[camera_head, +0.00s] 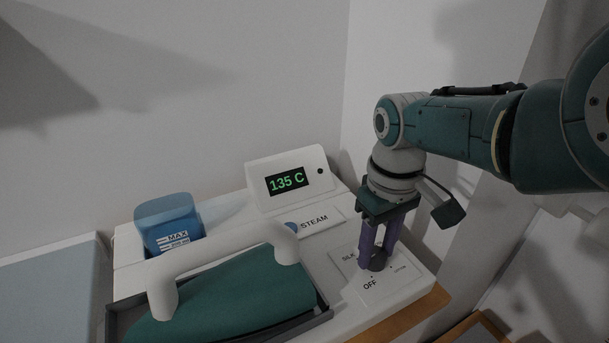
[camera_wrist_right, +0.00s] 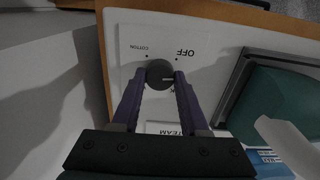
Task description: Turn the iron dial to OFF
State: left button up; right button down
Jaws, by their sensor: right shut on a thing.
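The iron dial (camera_wrist_right: 160,73) is a dark round knob on a white plate marked OFF, COTTON and SILK. It also shows in the head view (camera_head: 377,264), partly covered by my fingers. My right gripper (camera_wrist_right: 160,80) points down, its purple fingers on either side of the knob and shut on it; the head view shows it from the side (camera_head: 376,260). A small pale mark on the knob points toward the right in the wrist view, not clearly at the OFF dot. My left gripper is not in view.
The display (camera_head: 287,181) reads 135 C. A teal iron with a white handle (camera_head: 215,252) rests in a dark tray. A blue water tank (camera_head: 168,222) stands behind. A wall rises close behind the station.

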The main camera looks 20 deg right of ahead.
aim_at(376, 253)
jog(key=n, duration=0.4)
jog(key=shift+n, duration=1.6)
jog(key=shift+c, duration=2.1)
grip_release()
notch_tip(376, 253, up, 10)
jog(key=p, duration=0.7)
